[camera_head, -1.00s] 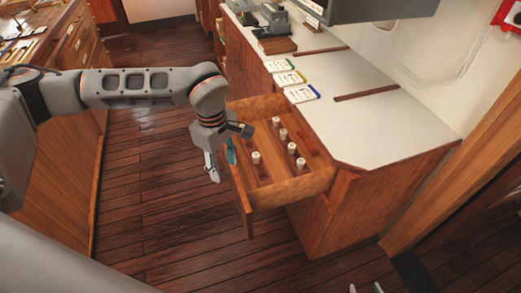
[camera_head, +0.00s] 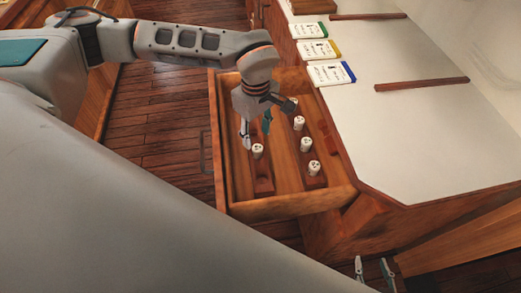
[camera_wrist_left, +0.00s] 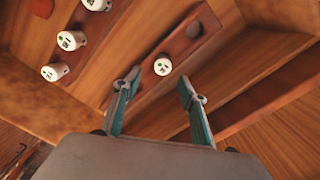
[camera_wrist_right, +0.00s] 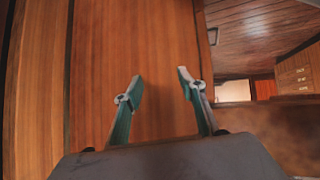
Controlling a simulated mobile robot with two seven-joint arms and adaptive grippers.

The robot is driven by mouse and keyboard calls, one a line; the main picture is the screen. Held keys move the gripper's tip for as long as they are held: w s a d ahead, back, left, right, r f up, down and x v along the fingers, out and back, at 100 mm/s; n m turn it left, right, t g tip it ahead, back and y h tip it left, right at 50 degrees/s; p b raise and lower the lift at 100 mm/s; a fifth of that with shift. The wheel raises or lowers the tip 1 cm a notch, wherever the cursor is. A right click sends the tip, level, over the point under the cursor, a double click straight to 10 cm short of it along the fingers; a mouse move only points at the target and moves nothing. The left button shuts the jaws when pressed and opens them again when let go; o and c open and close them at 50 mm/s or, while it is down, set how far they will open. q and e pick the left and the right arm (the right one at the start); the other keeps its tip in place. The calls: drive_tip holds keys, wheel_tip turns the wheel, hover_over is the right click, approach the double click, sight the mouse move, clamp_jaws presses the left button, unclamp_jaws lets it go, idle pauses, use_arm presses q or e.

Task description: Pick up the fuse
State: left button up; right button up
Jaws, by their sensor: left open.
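Several white cylindrical fuses stand on wooden strips in an open drawer (camera_head: 290,203). One fuse (camera_head: 257,151) stands alone on the left strip; others, such as this fuse (camera_head: 305,145), stand in a row on the right strip. My left gripper (camera_head: 256,131) is open and empty inside the drawer area, just behind the lone fuse. In the left wrist view, that fuse (camera_wrist_left: 162,66) lies ahead, between the lines of the open fingers (camera_wrist_left: 160,84) and apart from them. My right gripper (camera_head: 372,269) is open and empty at the bottom edge, by wood panelling.
The white counter (camera_head: 400,130) adjoins the drawer on the right. Labelled cards (camera_head: 331,73) and dark wooden strips (camera_head: 422,84) lie on it. The drawer walls surround the fuses. Wooden floor (camera_head: 160,150) is clear to the left of the drawer.

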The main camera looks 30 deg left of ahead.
sight(257, 147)
use_arm(q)
drive_tip(key=shift+s+f, duration=0.25)
drive_tip(key=shift+f, duration=0.6)
wheel_tip(257, 147, down, 5)
drive_tip(key=shift+d+r, duration=0.15)
drive_tip(key=shift+r, duration=0.05)
clamp_jaws()
